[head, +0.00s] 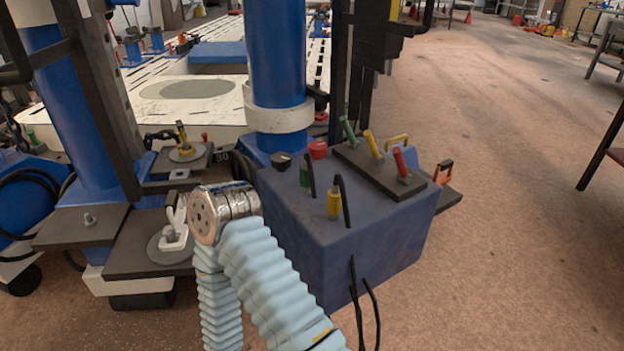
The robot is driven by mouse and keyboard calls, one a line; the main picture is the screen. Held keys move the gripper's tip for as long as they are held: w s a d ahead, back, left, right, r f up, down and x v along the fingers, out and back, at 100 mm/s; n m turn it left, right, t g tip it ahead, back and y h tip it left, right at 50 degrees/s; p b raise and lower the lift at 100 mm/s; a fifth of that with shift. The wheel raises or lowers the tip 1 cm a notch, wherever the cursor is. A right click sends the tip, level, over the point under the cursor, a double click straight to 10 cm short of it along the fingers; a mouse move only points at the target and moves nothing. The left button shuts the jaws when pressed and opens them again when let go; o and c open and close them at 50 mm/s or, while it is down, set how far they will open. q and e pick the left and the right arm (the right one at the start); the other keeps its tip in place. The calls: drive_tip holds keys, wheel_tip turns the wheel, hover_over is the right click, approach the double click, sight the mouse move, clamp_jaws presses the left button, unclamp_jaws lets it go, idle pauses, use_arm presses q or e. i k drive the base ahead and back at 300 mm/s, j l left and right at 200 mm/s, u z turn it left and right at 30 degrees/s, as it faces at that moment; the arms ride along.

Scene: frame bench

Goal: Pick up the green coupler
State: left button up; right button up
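A green coupler (305,179) stands on the dark blue box (345,255), near its left side, with a black hose beside it. A yellow coupler (334,205) with its own black hose stands a little nearer and to the right. A metal joint and pale blue ribbed sleeve of my own arm rise from the bottom, in front of the box's left side. I cannot tell which arm this is. No gripper fingers can be made out, and nothing touches the green coupler.
Behind the couplers, a dark panel (352,158) carries green (347,127), yellow (372,143) and red (401,162) levers. Black (281,160) and red (318,149) knobs sit left of it. A blue post (276,60) rises behind. The floor (520,220) at right is clear.

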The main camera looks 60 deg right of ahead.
sight(304, 181)
drive_tip(key=k+z, duration=0.1)
drive_tip(key=z, duration=0.35)
drive_tip(key=k+z, duration=0.1)
drive_tip(key=z, duration=0.85)
drive_tip(key=k+l, duration=0.05)
